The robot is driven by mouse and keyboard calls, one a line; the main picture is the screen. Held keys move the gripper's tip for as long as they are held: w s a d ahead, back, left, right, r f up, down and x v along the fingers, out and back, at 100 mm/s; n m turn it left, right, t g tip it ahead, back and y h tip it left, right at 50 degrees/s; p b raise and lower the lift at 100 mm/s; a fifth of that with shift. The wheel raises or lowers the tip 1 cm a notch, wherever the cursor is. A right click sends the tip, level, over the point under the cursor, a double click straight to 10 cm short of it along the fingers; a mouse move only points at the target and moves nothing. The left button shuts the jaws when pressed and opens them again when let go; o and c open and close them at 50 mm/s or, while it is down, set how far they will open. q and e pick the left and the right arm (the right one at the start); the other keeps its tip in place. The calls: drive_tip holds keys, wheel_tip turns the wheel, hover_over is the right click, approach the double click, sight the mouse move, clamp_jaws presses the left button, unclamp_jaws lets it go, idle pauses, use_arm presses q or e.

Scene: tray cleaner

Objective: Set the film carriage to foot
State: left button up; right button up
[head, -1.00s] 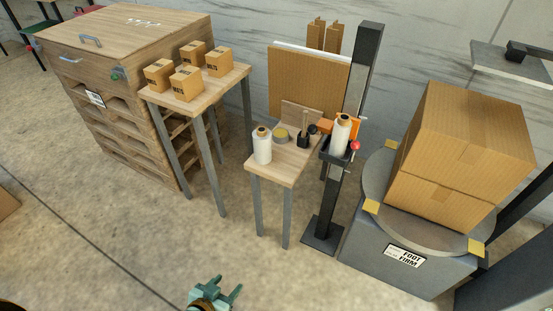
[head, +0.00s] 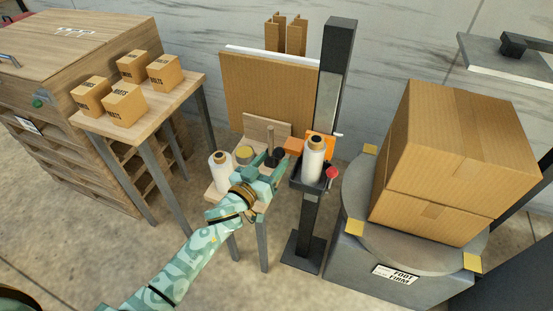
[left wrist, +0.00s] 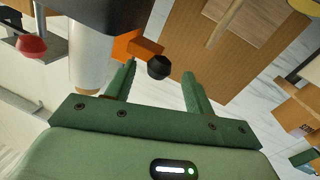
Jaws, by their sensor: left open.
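The film carriage (head: 308,182) is a dark bracket on the black mast (head: 337,80), with a white film roll (head: 313,162), a red knob (head: 333,173) and an orange block (head: 320,146). It sits partway up the mast. My left gripper (head: 264,158) is open, just left of the carriage and above the small table. In the left wrist view, a round black knob (left wrist: 159,67) beside the orange part (left wrist: 135,46) shows between and beyond the open fingers (left wrist: 157,82). Whether they touch it is unclear. My right gripper is out of view.
The small table (head: 218,200) holds another film roll (head: 222,172) and a tape roll (head: 244,154). A turntable (head: 354,215) labelled "FOOT FIRM" bears large cartons (head: 450,150). Small boxes stand on a side table (head: 150,113). A cardboard sheet (head: 265,90) stands behind.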

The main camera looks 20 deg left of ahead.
use_arm(q)
drive_tip(key=shift+x, duration=1.35)
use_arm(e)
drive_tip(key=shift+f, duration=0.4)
